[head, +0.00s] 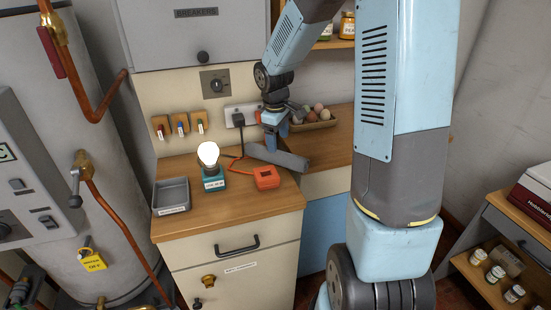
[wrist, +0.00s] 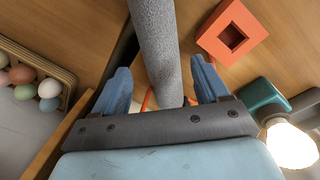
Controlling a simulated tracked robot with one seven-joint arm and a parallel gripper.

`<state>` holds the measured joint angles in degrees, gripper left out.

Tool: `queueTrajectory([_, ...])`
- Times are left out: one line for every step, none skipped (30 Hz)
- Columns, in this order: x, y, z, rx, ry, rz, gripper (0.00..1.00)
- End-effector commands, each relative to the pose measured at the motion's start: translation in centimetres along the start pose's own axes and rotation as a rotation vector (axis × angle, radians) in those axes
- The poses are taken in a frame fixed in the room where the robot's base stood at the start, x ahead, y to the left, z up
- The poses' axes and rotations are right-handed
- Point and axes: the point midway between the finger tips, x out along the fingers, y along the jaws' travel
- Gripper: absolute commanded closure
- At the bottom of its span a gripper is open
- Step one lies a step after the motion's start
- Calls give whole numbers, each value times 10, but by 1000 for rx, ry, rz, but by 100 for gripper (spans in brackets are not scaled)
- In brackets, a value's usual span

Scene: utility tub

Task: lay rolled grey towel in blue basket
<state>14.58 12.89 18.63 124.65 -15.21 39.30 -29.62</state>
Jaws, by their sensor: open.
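The rolled grey towel (head: 278,158) lies on the wooden counter, behind the orange block. In the wrist view the towel (wrist: 158,45) runs from the top edge down between my two blue fingers. In the wrist view the fingers of my gripper (wrist: 162,85) stand one on each side of the towel, with a visible gap on both sides. I cannot tell how far the fingertips are above the counter. I can make out no blue basket in either view.
An orange block (head: 266,178) with a cable, a lit bulb on a teal base (head: 214,183) and a grey tray (head: 172,195) stand on the counter (head: 230,215). An egg tray (head: 316,124) is behind on the right. A socket with a plug (head: 239,119) is on the wall.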

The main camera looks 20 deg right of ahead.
Motion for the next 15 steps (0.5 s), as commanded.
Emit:
queueTrajectory([7,0,0,-1,-2,-2,26])
queueTrajectory([10,0,0,-1,-2,-2,26])
queueTrajectory([13,0,0,-1,-2,-1,26])
queueTrajectory([15,-1,0,0,-1,-1,26])
queueTrajectory([17,-1,0,0,-1,-1,26])
queueTrajectory([18,-1,0,0,-1,-1,26])
queueTrajectory([19,-1,0,0,-1,-1,26])
queueTrajectory([20,-1,0,0,-1,-1,26])
queueTrajectory([23,-1,0,0,-1,-1,26])
queueTrajectory([26,-1,0,-1,-1,-2,26])
queueTrajectory([29,-1,0,-1,-1,-2,26])
queueTrajectory([35,-2,0,-1,-2,-2,26])
queueTrajectory([39,-2,0,-1,-2,-3,26])
queueTrajectory([43,-2,0,-1,-2,-3,26])
queueTrajectory([49,-2,-1,-2,-1,-2,26])
